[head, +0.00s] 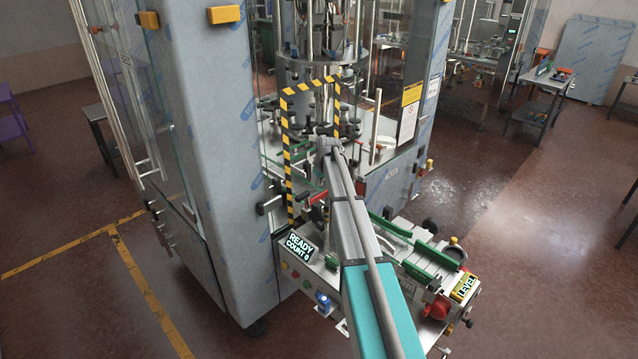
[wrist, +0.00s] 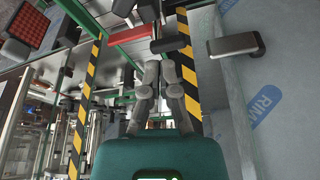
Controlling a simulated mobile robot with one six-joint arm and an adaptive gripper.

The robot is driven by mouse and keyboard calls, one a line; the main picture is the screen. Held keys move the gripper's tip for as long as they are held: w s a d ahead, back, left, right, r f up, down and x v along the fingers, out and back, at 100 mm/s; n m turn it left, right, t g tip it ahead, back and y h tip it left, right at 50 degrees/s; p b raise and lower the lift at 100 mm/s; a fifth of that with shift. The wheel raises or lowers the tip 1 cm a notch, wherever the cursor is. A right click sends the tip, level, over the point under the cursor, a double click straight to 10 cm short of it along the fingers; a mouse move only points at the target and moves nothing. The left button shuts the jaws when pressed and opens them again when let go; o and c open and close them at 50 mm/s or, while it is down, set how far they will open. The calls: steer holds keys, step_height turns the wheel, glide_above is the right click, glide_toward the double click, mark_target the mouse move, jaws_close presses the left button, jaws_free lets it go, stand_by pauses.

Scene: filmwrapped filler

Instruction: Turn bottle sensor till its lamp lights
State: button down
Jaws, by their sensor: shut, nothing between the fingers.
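My gripper (head: 328,147) is at the far end of my arm, inside the filling machine's black-and-yellow striped opening in the head view. In the wrist view my gripper (wrist: 158,75) is shut and empty, its two grey fingers drawn together. A short black cylinder (wrist: 168,45) shows just beyond the fingers; I cannot tell whether it is the bottle sensor or whether the fingers touch it. I cannot pick out the sensor or a lit lamp with certainty; my arm hides part of the conveyor in the head view.
The striped frame (head: 287,160) borders the opening closely; its bars also flank the gripper in the wrist view (wrist: 85,110). A display (head: 300,246) reads READY COUNT 0. A LEVEL sign (head: 466,287) stands at the conveyor's right end. A dark handle (wrist: 235,45) juts from the film-wrapped panel.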

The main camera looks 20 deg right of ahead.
steer(key=shift+f, duration=0.1)
steer(key=s+d+f+m+t+y+b, duration=0.1)
steer(key=s+d+f+m+t+b, duration=0.2)
steer(key=b, duration=0.6)
steer(key=s+d+f+m+t+y+b, duration=0.1)
steer(key=s+d+f+m+t+b, duration=0.2)
steer(key=s+m+b, duration=0.4)
steer(key=s+d+f+m+t+y+b, duration=0.2)
steer(key=s+d+f+m+t+b, duration=0.1)
steer(key=b, duration=0.8)
steer(key=shift+s+d+f+m+t, duration=0.1)
steer(key=shift+s+f+m+t, duration=0.15)
steer(key=shift+s+m+t, duration=0.35)
steer(key=shift+s+d+f+m+t, duration=0.1)
steer(key=shift+s+f+m+t, duration=0.1)
steer(key=shift+s+m+t, duration=0.45)
steer(key=shift+s+f+m+t, duration=0.15)
steer(key=shift+s+f+t, duration=0.2)
steer(key=shift+t, duration=0.5)
steer(key=shift+s+d+r+m+b, duration=0.25)
steer(key=shift+s+d+m+b, duration=0.2)
steer(key=shift+m, duration=0.05)
steer(key=shift+w, duration=0.1)
